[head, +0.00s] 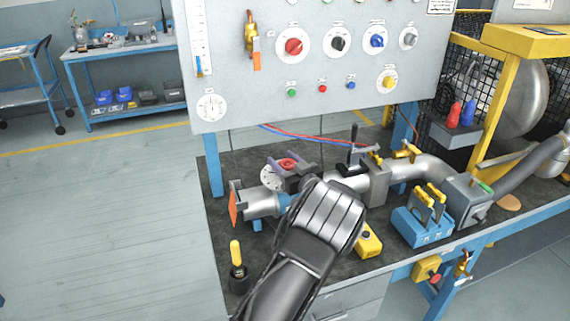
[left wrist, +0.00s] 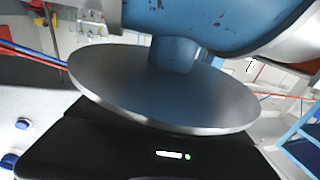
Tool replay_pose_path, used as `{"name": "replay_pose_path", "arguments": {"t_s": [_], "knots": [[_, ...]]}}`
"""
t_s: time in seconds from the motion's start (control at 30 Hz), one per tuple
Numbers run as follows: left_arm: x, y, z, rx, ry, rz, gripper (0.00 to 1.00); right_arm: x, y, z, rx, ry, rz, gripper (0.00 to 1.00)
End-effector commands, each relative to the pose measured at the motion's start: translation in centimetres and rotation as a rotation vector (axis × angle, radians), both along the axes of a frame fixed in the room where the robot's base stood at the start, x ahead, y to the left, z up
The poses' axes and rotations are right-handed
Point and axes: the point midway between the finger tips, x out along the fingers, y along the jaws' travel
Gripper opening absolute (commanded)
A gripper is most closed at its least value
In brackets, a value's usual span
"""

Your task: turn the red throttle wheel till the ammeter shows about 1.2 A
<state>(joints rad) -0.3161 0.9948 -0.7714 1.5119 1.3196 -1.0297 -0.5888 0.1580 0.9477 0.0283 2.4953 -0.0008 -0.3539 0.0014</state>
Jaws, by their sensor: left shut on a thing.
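The red throttle wheel (head: 288,162) sits above the metal pipe on the bench, beside a pale round disc (head: 269,178). My left gripper (head: 291,166) is at the wheel, its purple-grey fingers on either side of it and shut on it. My wrist hides part of the pipe and the wheel's mount. The left wrist view shows a large grey round plate (left wrist: 160,88) on a blue stem; the fingertips do not show there. A round white dial (head: 211,106) is low on the panel's left; I cannot read it or confirm that it is the ammeter. My right gripper is not in view.
The grey panel (head: 270,100) with coloured knobs rises behind the pipe. A black lever (head: 354,145) stands right of the wheel. A yellow-handled tool (head: 236,254), a yellow box (head: 368,241) and a blue block (head: 420,226) sit on the front of the bench.

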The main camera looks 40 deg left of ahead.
Motion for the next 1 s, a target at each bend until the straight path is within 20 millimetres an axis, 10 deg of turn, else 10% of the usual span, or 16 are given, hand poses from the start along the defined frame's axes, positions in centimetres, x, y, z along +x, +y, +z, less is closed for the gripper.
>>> {"name": "replay_pose_path", "arguments": {"t_s": [0.83,0.87,1.0], "knots": [[-0.53,0.19,0.13,0.004,-0.001,0.211,0.09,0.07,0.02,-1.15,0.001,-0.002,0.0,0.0],[-0.52,0.2,0.13,0.004,-0.001,0.211,0.51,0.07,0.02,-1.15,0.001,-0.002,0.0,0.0],[-0.53,0.2,0.12,0.003,-0.001,0.211,0.62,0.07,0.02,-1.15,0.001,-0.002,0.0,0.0]]}}
